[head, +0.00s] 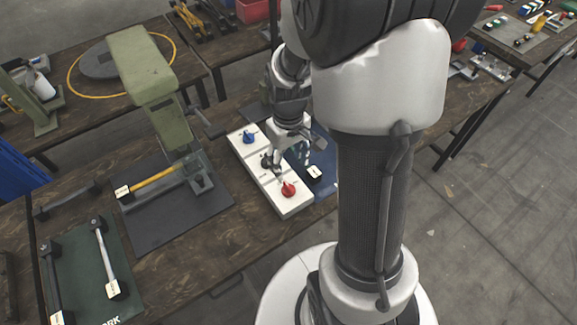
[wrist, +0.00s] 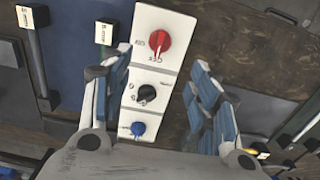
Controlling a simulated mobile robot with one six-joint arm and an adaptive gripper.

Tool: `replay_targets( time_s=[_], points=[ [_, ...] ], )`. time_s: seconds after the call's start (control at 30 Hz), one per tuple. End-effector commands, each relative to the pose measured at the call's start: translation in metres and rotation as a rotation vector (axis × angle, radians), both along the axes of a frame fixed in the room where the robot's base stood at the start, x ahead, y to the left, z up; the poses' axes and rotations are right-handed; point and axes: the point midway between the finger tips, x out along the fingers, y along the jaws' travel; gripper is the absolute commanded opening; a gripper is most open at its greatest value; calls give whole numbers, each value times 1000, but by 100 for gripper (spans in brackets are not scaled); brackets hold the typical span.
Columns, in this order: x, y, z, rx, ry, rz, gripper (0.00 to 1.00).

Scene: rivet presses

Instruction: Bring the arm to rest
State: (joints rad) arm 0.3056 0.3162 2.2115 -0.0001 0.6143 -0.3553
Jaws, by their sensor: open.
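My arm reaches down across the head view, and my gripper (head: 284,166) hangs over a white control panel (head: 268,185). The panel carries a blue knob (head: 249,137), a black knob (head: 267,160) and a red knob (head: 288,188). In the wrist view my gripper (wrist: 160,75) has its two blue-padded fingers spread wide with nothing between them. Beyond them lies the panel, with the red knob (wrist: 159,41), black knob (wrist: 146,95) and blue knob (wrist: 138,128) in a row. Whether a finger touches the panel cannot be told.
A green press (head: 143,65) stands left of the panel on a dark mat, with a yellow-handled tool (head: 155,180) at its base. A green mat (head: 85,270) with tagged tools lies front left. A blue mat (head: 325,150) lies right of the panel. Open floor (head: 480,220) is at right.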

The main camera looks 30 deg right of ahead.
Motion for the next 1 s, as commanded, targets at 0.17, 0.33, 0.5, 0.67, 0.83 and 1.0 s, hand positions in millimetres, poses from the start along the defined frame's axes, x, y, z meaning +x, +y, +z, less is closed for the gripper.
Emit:
replay_targets(
  time_s=[0.17, 0.33, 0.5, 0.67, 0.83, 1.0],
  points=[
    [0, 0, 1, 0, 0, 0, 55],
    [0, 0, 1, 0, 0, 0, 55],
    [0, 0, 1, 0, 0, 0, 55],
    [-1, 7, 18, -8, -24, -1, 55],
    [-15, 32, 74, -25, -107, -7, 55],
    [-47, 62, 129, -31, -207, -19, 55]
  ],
)
